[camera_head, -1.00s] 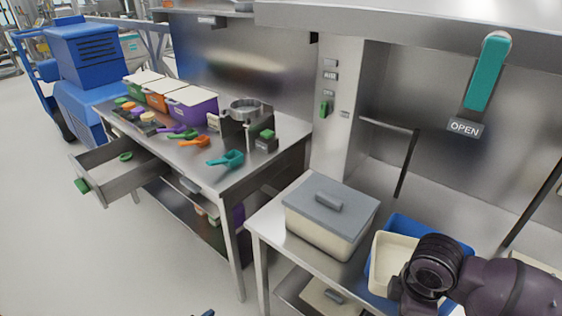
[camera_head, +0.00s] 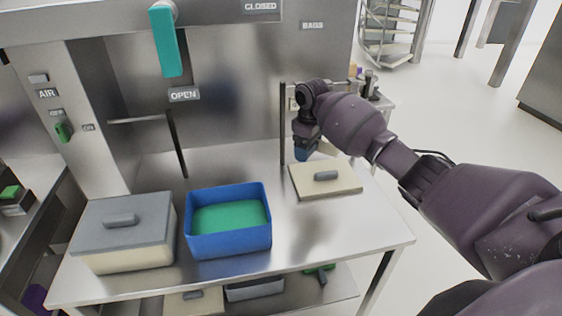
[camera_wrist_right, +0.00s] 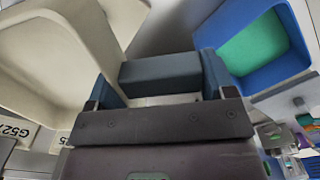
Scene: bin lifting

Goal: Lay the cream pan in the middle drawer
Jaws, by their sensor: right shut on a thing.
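The cream pan (camera_wrist_right: 55,55) fills the upper left of the right wrist view, close to the jaws. It looks like a hollow tray with raised walls, cut off by the frame edge. The middle drawer cannot be made out. My left gripper is not in view.
A blue bin (camera_head: 229,243) with a green inside stands on the table (camera_head: 330,232). A grey-lidded cream box (camera_head: 120,230) is left of it. A flat cream lid (camera_head: 345,187) with a grey handle lies in front of my gripper. More containers sit on the shelf below.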

